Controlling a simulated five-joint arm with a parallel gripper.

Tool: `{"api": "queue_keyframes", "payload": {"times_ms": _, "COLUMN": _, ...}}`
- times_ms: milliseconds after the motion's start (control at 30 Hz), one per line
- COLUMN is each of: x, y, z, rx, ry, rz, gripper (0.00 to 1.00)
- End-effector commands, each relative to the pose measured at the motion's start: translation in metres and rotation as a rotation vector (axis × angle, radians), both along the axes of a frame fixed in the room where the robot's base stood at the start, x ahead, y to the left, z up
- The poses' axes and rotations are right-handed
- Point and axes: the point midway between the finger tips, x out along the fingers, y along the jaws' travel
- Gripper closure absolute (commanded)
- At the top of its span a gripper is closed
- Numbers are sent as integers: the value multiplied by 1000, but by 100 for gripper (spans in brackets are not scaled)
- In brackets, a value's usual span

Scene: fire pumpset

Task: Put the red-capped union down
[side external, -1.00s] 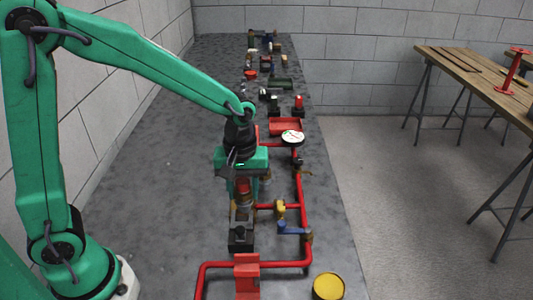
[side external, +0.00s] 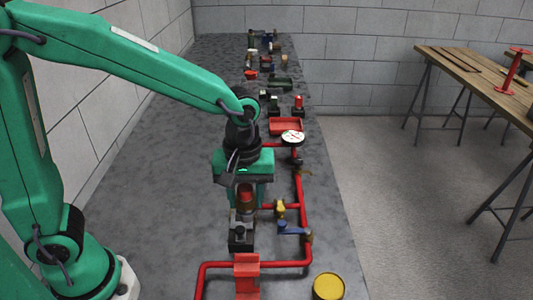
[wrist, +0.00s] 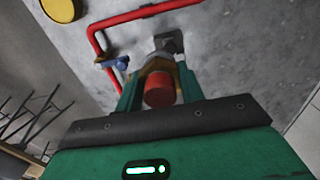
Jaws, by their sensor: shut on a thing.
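The red-capped union (side external: 246,197) is a short brownish fitting with a red cap, upright between the fingers of my gripper (side external: 246,200). In the wrist view its red cap (wrist: 159,89) shows between the two green fingers of my gripper (wrist: 160,82), with a brass-coloured body behind it. My gripper is shut on it. In the side view the union is directly above or just behind a dark block with a grey top (side external: 241,236); I cannot tell whether they touch.
Red pipework (side external: 303,205) with a blue-handled valve (side external: 292,229) and a white-faced gauge (side external: 292,137) runs along the right. A red bracket (side external: 247,268) and a yellow round lid (side external: 328,287) are nearer. A red tray (side external: 286,126) and several fittings stand farther back. The left of the bench is clear.

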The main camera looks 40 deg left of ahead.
Motion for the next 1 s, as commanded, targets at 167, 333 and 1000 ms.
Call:
{"api": "queue_keyframes", "payload": {"times_ms": 167, "x": 1, "y": 0, "z": 1, "rx": -1, "ry": -3, "rz": 0, "gripper": 100}}
{"api": "queue_keyframes", "payload": {"times_ms": 333, "x": 4, "y": 3, "z": 1, "rx": -1, "ry": -3, "rz": 1, "gripper": 100}}
{"api": "queue_keyframes", "payload": {"times_ms": 1000, "x": 64, "y": 83, "z": 0, "rx": 0, "ry": -3, "rz": 3, "gripper": 100}}
